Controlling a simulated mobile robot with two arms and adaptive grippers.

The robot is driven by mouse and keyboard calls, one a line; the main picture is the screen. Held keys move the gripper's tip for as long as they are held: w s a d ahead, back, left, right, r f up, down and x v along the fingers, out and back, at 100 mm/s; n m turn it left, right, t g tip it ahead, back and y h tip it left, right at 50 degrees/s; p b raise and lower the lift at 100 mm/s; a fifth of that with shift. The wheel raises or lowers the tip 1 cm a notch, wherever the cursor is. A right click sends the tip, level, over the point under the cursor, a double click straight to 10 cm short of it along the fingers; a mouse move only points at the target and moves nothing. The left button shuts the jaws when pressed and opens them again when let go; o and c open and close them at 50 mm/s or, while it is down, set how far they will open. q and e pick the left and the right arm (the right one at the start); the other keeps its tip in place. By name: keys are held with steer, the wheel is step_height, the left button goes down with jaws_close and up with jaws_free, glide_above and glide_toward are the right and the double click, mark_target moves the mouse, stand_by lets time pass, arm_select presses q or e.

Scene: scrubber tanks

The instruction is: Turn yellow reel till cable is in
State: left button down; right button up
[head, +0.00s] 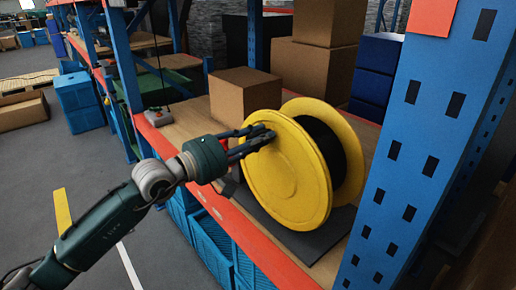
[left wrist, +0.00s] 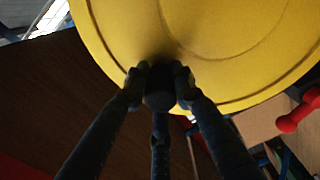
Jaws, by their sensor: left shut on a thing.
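The yellow reel (head: 285,175) stands upright on a dark base plate on the wooden shelf, in the head view. Black cable (head: 325,140) is wound between its two flanges. My left gripper (head: 262,137) comes in from the left at the upper left of the near flange. In the left wrist view, its fingers (left wrist: 158,88) are closed around a dark knob (left wrist: 160,98) in front of the yellow flange (left wrist: 190,40). The knob is mostly hidden by the fingers in the head view. I cannot make out the cable's free end. My right gripper is not in view.
A blue rack upright (head: 425,140) stands close on the right. Cardboard boxes (head: 245,95) and dark blue crates (head: 376,70) are behind the reel. A small control box (head: 158,116) sits on the shelf to the left. Blue crates (head: 212,240) are below.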

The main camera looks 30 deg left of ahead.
arm_select(q)
steer(key=shift+s+d+r+m+b, duration=0.25)
steer(key=shift+d+r+m+b, duration=0.1)
steer(key=shift+d+m+b, duration=0.2)
steer(key=c, duration=1.5)
jaws_free()
steer(key=shift+d, duration=0.1)
steer(key=shift+o, duration=0.2)
steer(key=shift+s+a+f, duration=0.25)
steer(key=shift+s, duration=0.15)
steer(key=v, duration=1.1)
